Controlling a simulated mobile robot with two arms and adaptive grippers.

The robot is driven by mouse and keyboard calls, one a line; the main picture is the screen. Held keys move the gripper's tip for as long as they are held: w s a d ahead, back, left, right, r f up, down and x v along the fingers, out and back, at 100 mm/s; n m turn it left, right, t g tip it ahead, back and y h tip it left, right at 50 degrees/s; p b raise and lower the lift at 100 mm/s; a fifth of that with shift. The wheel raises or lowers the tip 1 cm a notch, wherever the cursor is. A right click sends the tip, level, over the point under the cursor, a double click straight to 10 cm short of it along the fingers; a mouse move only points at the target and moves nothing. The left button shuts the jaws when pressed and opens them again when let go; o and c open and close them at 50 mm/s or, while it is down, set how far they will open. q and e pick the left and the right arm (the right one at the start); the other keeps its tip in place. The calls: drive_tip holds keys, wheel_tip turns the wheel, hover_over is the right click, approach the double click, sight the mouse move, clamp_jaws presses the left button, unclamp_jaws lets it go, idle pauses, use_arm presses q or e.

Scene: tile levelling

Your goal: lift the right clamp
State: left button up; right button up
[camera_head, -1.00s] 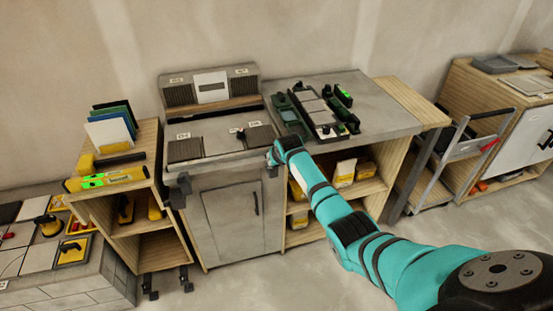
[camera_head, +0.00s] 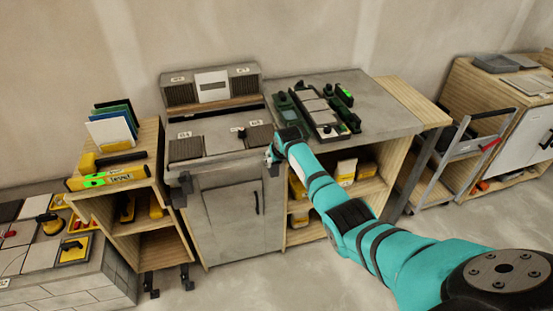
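The right clamp (camera_head: 273,169) is a small dark piece at the right front edge of the grey worktop cabinet. It is partly hidden by the end of my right arm. A matching dark left clamp (camera_head: 181,190) hangs at the left front edge of the same cabinet. My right gripper (camera_head: 271,155) is at the right clamp, at the worktop's front right corner. Its fingers are tiny and partly hidden, so I cannot tell whether they are open or closed on the clamp. My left gripper is not in view.
Dark pads and a small black-handled item lie on the worktop (camera_head: 220,131). A green-and-black tile fixture (camera_head: 318,112) stands on the bench to the right. A wooden shelf with a yellow level (camera_head: 108,179) stands left. Grey floor in front is clear.

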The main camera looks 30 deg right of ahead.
drive_tip(key=v, duration=1.2)
idle(0.4)
